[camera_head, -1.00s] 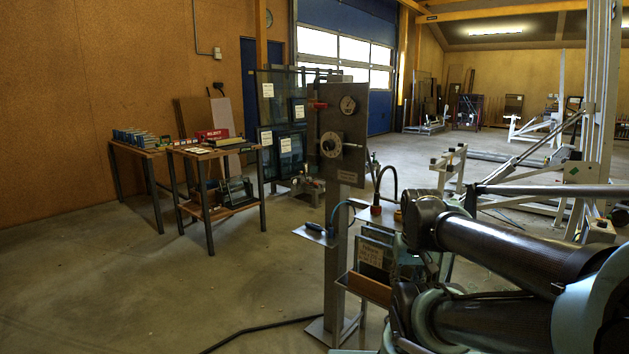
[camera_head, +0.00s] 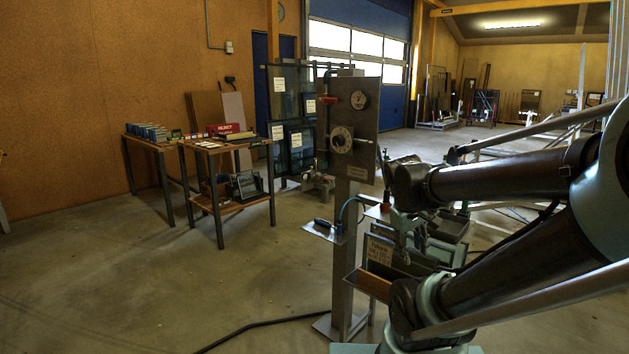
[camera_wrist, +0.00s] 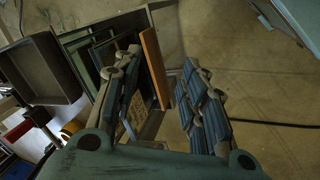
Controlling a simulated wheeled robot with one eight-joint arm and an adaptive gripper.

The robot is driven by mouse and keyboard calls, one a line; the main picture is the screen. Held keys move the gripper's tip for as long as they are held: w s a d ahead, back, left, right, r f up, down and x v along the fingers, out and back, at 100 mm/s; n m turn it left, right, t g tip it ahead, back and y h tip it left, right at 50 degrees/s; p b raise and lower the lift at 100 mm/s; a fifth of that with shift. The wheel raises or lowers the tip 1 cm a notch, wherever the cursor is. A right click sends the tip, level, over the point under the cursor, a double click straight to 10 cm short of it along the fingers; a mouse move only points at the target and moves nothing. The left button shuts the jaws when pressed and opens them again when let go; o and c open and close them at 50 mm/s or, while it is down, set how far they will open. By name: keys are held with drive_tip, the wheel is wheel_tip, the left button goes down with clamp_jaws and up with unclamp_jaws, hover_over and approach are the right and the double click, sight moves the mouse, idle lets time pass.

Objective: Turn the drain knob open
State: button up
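A grey upright panel (camera_head: 366,158) on a post carries a round gauge (camera_head: 360,100), a white-marked dial knob (camera_head: 341,139) and a red handle (camera_head: 327,100). I cannot read which control is labelled as the drain knob. My gripper (camera_wrist: 160,62) is open, with its two jointed fingers apart and nothing held. In the head view it (camera_head: 407,232) points down, right of the post and below the panel, clear of the controls. The panel's controls cannot be made out in the wrist view.
Below the panel are a small shelf with a blue-handled tool (camera_head: 323,225) and a rack of framed panes with a wooden ledge (camera_head: 371,283), also in the wrist view (camera_wrist: 154,67). A cable (camera_head: 262,325) lies on the floor. Two work tables (camera_head: 227,143) stand left; floor between is clear.

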sight(317, 176)
drive_tip(key=w+a+r+n+t+h, duration=0.2)
drive_tip(key=w+a+r+n, duration=0.15)
drive_tip(key=w, duration=0.45)
drive_tip(key=w+a+r+n+t+h, duration=0.15)
drive_tip(key=w+a+n, duration=0.25)
drive_tip(key=w, duration=0.4)
drive_tip(key=w+a+r+n+t+h, duration=0.1)
drive_tip(key=w+a+r+n+h, duration=0.2)
drive_tip(key=w, duration=0.5)
drive_tip(key=w+a+f+n+t, duration=0.1)
drive_tip(key=w+a+n+t, duration=0.2)
drive_tip(key=a, duration=0.7)
drive_tip(key=w+a+f+n+t+h, duration=0.15)
drive_tip(key=a+n, duration=0.25)
drive_tip(key=a, duration=0.5)
drive_tip(key=w+a+n+t, duration=0.2)
drive_tip(key=a+n+t, duration=0.15)
drive_tip(key=a, duration=0.65)
drive_tip(key=x, duration=1.7)
drive_tip(key=shift+w+a+f, duration=0.2)
drive_tip(key=shift+w+f, duration=0.05)
drive_tip(key=shift+w, duration=0.05)
clamp_jaws()
